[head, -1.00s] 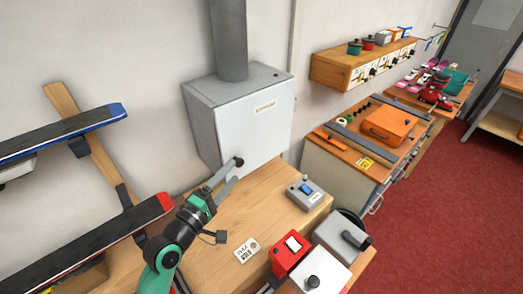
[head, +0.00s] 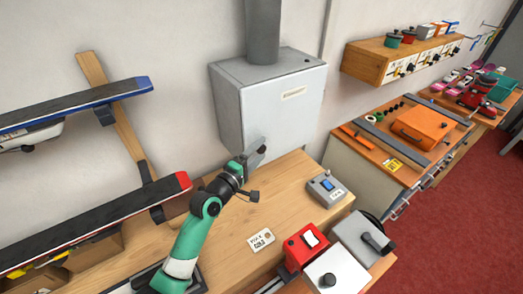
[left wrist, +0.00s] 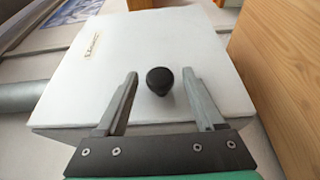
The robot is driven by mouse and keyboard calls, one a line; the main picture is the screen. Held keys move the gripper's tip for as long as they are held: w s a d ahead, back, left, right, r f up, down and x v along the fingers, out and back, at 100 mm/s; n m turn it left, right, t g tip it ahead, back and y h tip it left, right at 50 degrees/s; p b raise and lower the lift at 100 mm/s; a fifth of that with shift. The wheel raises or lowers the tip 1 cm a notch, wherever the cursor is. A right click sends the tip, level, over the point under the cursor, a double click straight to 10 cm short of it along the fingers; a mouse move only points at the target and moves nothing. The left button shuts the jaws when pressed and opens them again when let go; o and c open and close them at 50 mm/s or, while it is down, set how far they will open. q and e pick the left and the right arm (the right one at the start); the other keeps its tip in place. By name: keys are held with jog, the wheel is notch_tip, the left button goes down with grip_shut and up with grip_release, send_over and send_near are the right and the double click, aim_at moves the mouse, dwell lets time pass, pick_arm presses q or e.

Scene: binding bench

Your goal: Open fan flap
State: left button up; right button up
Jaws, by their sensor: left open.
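The fan box (head: 229,115) is a grey housing on the wall, with a duct on top. Its pale front flap (head: 285,110) looks shut and carries a small label. In the left wrist view the flap (left wrist: 150,45) fills the middle, with a round black knob (left wrist: 159,80) on it. My left gripper (head: 258,147) is open at the lower part of the flap. In the left wrist view its two fingers (left wrist: 161,76) stand on either side of the knob, with gaps on both sides. In the head view the gripper largely hides the knob. My right gripper is not in view.
A wooden bench (head: 225,235) lies below, with a grey device (head: 326,187), a white tag (head: 261,240) and a red switch box (head: 304,246). Skis (head: 95,219) hang on a wall rack at left. An orange case (head: 420,127) sits on a cabinet at right.

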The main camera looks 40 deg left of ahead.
pick_arm(q)
jog(key=shift+w+a, duration=0.15)
jog(key=shift+w, duration=0.55)
jog(key=shift+c, duration=0.2)
grip_shut()
dwell(0.8)
